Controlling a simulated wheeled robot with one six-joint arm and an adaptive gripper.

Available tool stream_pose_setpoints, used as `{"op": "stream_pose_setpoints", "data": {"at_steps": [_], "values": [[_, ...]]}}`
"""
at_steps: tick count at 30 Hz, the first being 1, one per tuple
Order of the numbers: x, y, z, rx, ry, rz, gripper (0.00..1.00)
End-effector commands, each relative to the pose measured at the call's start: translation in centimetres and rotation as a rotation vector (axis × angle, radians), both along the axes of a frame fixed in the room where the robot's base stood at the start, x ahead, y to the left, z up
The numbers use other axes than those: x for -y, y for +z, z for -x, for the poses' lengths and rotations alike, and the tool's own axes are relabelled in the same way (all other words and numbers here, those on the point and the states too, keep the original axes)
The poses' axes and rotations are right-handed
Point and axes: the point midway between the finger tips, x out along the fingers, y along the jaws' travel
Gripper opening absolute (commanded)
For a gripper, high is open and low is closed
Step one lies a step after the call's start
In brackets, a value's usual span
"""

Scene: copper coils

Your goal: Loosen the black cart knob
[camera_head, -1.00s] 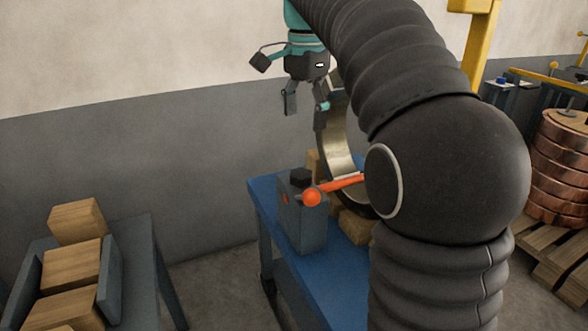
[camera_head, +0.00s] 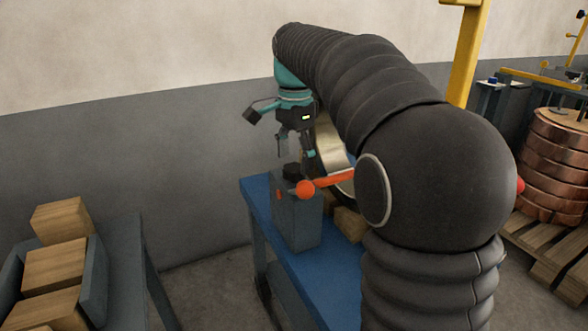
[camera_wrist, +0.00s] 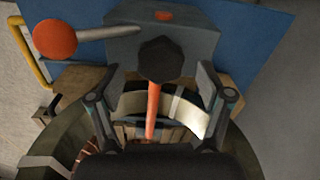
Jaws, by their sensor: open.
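The black knob (camera_head: 292,170) sits on top of a grey box (camera_head: 298,215) on the blue cart (camera_head: 318,272). In the wrist view the knob (camera_wrist: 160,59) shows as a dark, many-sided head near the upper middle. My gripper (camera_head: 296,154) is just above the knob, pointing down. In the wrist view my gripper (camera_wrist: 163,100) is open, with its two fingers apart to the left and right, below the knob in the picture. Nothing is between the fingertips but background. I cannot tell the exact height between fingertips and knob.
An orange-ball lever (camera_head: 306,189) sticks out beside the box, close to the knob. A metal ring (camera_head: 333,146) and wooden blocks (camera_head: 349,222) stand behind on the cart. A table with wooden blocks (camera_head: 55,265) is at left; copper coils (camera_head: 556,165) are at right.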

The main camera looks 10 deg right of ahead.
Motion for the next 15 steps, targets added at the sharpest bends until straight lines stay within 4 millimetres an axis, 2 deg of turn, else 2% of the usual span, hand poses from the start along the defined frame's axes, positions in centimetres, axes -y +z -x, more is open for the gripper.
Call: {"op": "stream_pose_setpoints", "data": {"at_steps": [6,15], "values": [[0.0,-1.6,0.0,0.0,0.0,0.0,0.79],[0.0,-1.8,0.0,0.001,0.0,0.001,0.79]]}}
